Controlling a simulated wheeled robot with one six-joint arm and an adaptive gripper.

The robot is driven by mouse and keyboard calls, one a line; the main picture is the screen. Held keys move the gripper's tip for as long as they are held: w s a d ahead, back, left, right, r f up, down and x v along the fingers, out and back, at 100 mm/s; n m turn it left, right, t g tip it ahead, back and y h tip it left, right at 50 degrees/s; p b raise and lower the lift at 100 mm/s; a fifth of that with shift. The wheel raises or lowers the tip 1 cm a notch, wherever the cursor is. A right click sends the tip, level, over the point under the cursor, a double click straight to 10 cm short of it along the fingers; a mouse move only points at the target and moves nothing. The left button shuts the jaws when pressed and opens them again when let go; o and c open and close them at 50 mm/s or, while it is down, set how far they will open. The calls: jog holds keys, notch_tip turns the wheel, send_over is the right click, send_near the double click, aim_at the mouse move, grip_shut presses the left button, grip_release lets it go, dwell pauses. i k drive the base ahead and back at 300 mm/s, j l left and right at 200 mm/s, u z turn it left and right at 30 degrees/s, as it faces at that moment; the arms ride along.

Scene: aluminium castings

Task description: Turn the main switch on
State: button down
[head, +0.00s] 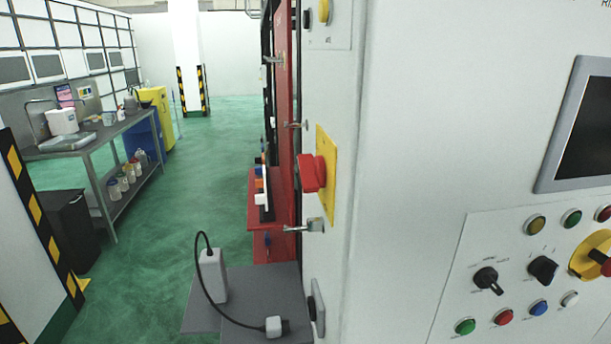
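A large red rotary knob (311,173) sits on a yellow plate (327,185) on the narrow side face of a white cabinet (400,120). It looks like a main switch and is seen nearly edge-on, so its on or off position cannot be read. A second red and yellow control (590,256) is cut off at the right edge, on the cabinet's front panel. My gripper is not in view.
The front panel has black selector knobs (543,269), coloured buttons and a dark screen (583,125). A grey shelf (245,285) with a white cabled device (212,275) juts out below the red knob. Green floor (215,180) is clear to the left, before a bench (110,135).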

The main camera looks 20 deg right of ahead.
aim_at(312, 171)
jog(key=k+j+z, duration=0.15)
jog(key=k+j, duration=0.35)
jog(key=k+j+z, duration=0.2)
jog(key=k+j, duration=0.2)
jog(key=k, duration=0.15)
jog(key=k+j+z, duration=0.15)
jog(key=k+j, duration=0.2)
jog(key=k, duration=0.25)
jog(key=i+j, duration=0.35)
jog(key=i, duration=0.2)
jog(key=i+j, duration=0.4)
jog(key=i, duration=0.15)
